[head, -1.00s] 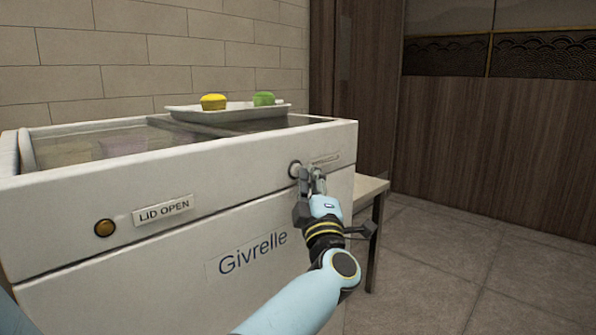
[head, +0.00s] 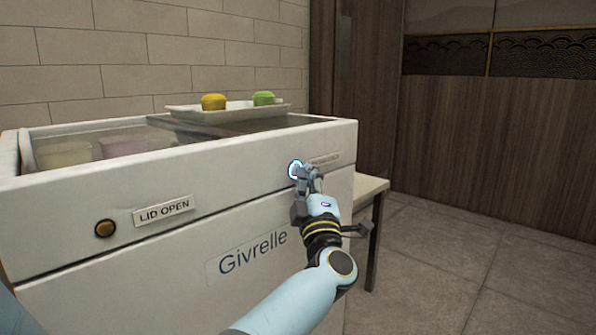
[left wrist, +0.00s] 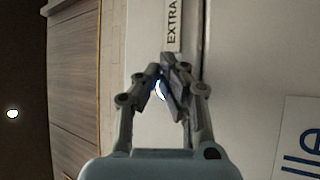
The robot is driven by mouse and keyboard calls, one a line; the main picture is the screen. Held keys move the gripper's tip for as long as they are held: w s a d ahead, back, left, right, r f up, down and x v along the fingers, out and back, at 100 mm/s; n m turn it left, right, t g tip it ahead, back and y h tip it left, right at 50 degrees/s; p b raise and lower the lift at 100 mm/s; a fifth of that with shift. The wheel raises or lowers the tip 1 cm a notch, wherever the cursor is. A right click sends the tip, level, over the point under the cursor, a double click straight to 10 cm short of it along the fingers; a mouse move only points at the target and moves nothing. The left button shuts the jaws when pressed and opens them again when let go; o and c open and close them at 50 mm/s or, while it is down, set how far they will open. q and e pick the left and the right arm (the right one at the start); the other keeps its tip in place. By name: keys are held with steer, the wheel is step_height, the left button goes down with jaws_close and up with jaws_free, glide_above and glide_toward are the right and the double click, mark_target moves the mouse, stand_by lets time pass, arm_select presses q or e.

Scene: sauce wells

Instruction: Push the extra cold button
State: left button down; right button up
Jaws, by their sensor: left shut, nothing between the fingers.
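The extra cold button (head: 296,169) is round with a lit white-blue ring, on the front right of the white freezer (head: 120,262). Its label (head: 325,159) is to its right; in the left wrist view the label (left wrist: 173,24) reads "EXTRA", the rest hidden. My left gripper (head: 308,172) is shut and empty at the button, its fingertips covering part of it. In the left wrist view the lit button (left wrist: 161,90) shows between and behind the fingers of the left gripper (left wrist: 166,72). I cannot tell whether the fingertips touch it. My right gripper is not in view.
An amber button (head: 105,229) with a "LID OPEN" label (head: 163,211) is on the freezer's left front. A white tray (head: 190,117) with a yellow and a green macaron rests on top. A side table (head: 370,188) stands behind at right. The floor at right is clear.

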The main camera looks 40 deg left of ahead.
arm_select(q)
steer(key=shift+s+d, duration=0.1)
steer(key=shift+d, duration=0.7)
steer(key=shift+d, duration=0.1)
steer(key=shift+s+d, duration=0.2)
steer(key=shift+d, duration=2.3)
steer(key=shift+a, duration=0.1)
